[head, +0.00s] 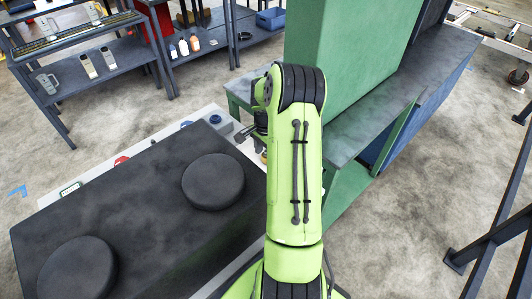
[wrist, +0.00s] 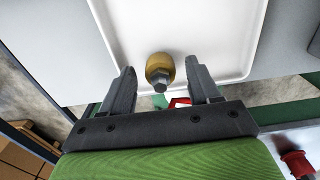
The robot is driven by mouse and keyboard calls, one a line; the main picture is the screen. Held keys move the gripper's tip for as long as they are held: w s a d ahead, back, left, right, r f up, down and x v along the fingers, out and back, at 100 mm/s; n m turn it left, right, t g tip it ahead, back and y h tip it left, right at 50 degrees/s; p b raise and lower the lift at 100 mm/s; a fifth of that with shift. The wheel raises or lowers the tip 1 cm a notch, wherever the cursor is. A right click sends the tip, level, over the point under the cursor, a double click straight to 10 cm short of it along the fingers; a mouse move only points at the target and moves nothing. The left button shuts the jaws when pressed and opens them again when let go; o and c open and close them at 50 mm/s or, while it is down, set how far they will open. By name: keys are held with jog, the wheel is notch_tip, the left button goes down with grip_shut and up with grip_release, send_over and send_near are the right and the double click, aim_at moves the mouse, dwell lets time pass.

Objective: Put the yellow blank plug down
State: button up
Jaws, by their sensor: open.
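The yellow blank plug (wrist: 160,66) shows in the wrist view as a round yellow body with a grey hex head. It is on or just over a white tray (wrist: 222,30) with a raised rim. My gripper (wrist: 163,88) is open. Its two grey fingers stand on either side of the plug, with a gap on both sides, so it does not hold the plug. In the head view my arm hides most of the gripper and the plug cannot be made out clearly.
In the head view a dark surface with two round black pads (head: 213,181) lies at the left. A green cabinet (head: 345,50) and grey-topped bench (head: 375,110) stand behind my arm. Shelves (head: 85,60) are at the back left. A red part (wrist: 298,163) shows at the wrist view's lower right.

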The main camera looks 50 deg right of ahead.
notch_tip(320, 180, up, 11)
jog(key=p, duration=0.2)
jog(key=a+r+n, duration=0.3)
jog(key=a+r, duration=0.1)
jog(key=a, duration=0.1)
jog(key=s+a+r+n+t+h, duration=0.1)
jog(key=a+r+n, duration=0.1)
jog(key=a+r, duration=0.2)
jog(key=a+r+n, duration=0.3)
jog(key=a+r, duration=0.2)
jog(key=a, duration=0.3)
jog(key=shift+s+a+n+t+h, duration=0.15)
jog(key=shift+s+n+t+h, duration=0.15)
jog(key=shift+t+h, duration=0.1)
jog(key=s+a+r+n+t+y, duration=0.1)
jog(key=s+a+n+t, duration=0.2)
jog(key=s+a+n, duration=0.7)
jog(key=s+a, duration=0.3)
jog(key=s, duration=0.1)
jog(key=shift+a+r+n+t+y, duration=0.15)
jog(key=shift+a+n+t+y, duration=0.15)
jog(key=shift+a+t+y, duration=0.1)
jog(key=shift+r+p, duration=0.75)
jog(key=shift+p, duration=0.05)
